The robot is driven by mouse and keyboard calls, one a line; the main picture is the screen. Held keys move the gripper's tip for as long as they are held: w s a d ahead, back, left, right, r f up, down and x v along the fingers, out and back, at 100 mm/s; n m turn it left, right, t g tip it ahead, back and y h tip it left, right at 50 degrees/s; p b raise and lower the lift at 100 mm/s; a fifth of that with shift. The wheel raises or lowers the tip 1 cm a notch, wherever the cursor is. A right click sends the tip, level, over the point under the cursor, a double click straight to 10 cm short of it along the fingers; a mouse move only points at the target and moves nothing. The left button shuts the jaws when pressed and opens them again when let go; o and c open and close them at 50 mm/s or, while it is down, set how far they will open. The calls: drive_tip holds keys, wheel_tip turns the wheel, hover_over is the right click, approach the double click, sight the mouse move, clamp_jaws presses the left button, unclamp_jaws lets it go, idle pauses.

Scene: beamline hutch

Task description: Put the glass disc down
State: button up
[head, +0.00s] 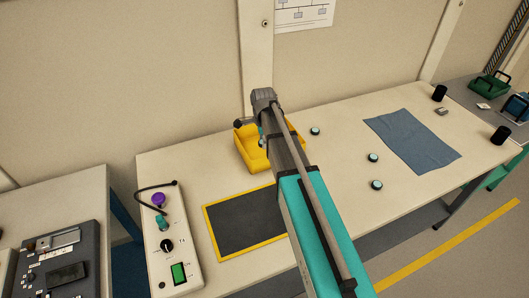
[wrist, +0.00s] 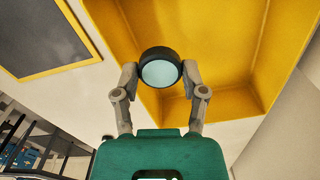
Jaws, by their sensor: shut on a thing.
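My gripper (wrist: 160,80) is shut on a glass disc (wrist: 159,73), which has a pale glass face and a black rim. The disc sits between both fingertips in the wrist view, in front of the yellow bin (wrist: 230,103). How high it is above the bin cannot be told. In the head view the yellow bin (head: 246,150) stands at the back of the table, and my arm hides part of it, the fingers and the held disc. Similar small discs lie on the table at the back (head: 315,131), middle (head: 373,157) and front (head: 376,185).
A dark mat with a yellow border (head: 208,222) lies in front of the bin. A control box (head: 178,250) with knobs and a cable stands left of it. A blue cloth (head: 412,140) lies on the right, with black cylinders (head: 439,93) beyond. Bare table (head: 340,120) lies between bin and cloth.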

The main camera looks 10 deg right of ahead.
drive_tip(key=b, duration=0.4)
hover_over(263, 153)
drive_tip(key=shift+s+f, duration=0.15)
drive_tip(key=shift+f, duration=1)
drive_tip(key=shift+s+f, duration=0.15)
drive_tip(key=shift+f, duration=1)
drive_tip(key=shift+w+f+b, duration=0.35)
drive_tip(key=shift+f+b, duration=0.05)
drive_tip(key=shift+f, duration=0.1)
drive_tip(key=shift+f+b, duration=1.5)
drive_tip(key=shift+f, duration=0.1)
drive_tip(key=o, duration=0.9)
drive_tip(key=shift+o, duration=0.2)
wheel_tip(263, 153, up, 12)
drive_tip(key=p, duration=1.2)
